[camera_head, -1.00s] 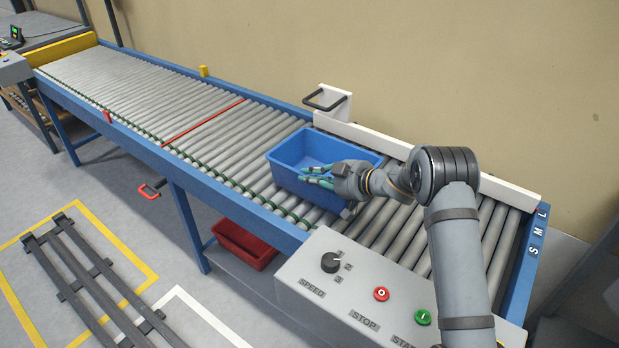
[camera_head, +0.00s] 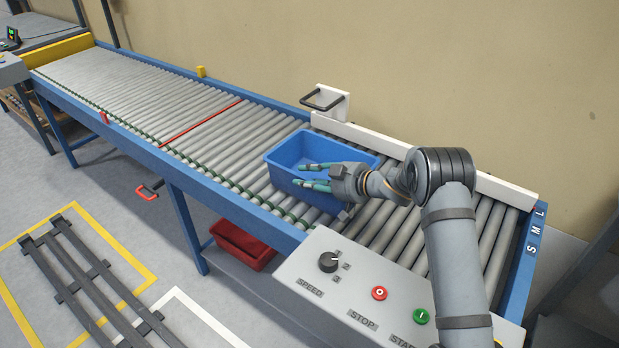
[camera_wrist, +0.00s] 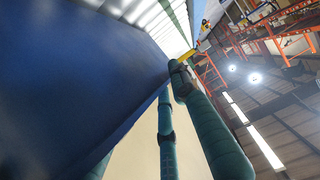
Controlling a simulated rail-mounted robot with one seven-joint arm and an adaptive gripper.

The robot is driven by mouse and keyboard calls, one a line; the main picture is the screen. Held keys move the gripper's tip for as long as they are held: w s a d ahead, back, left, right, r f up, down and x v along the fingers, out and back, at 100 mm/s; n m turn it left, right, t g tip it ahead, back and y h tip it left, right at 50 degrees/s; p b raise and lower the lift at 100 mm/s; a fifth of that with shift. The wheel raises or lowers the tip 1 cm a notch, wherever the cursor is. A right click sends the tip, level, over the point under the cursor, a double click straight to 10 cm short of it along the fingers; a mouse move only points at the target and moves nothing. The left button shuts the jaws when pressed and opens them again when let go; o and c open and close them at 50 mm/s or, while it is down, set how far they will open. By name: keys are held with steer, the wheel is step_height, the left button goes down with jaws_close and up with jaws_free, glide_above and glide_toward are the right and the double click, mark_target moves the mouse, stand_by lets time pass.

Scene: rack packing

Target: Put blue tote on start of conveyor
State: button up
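The blue tote (camera_head: 284,178) sits upright on the rollers of the conveyor (camera_head: 245,137), near its right-hand part and in front of the white guide rail. In the wrist view, a blue wall of the tote (camera_wrist: 70,90) fills the left side, close beside my fingers (camera_wrist: 172,80). Part of one finger is hidden behind this wall. The tote's right end is partly hidden by my gripper.
A control panel (camera_head: 350,263) with a speed knob and buttons stands at the near side. A white guide rail (camera_head: 450,175) runs along the back. A red bin (camera_head: 240,247) lies below the conveyor. The rollers to the left of the tote are clear.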

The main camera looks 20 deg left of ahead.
steer(key=shift+d+r, duration=0.1)
steer(key=shift+r, duration=0.1)
steer(key=v, duration=1.1)
steer(key=shift+s+d+r, duration=0.15)
steer(key=shift+d, duration=0.2)
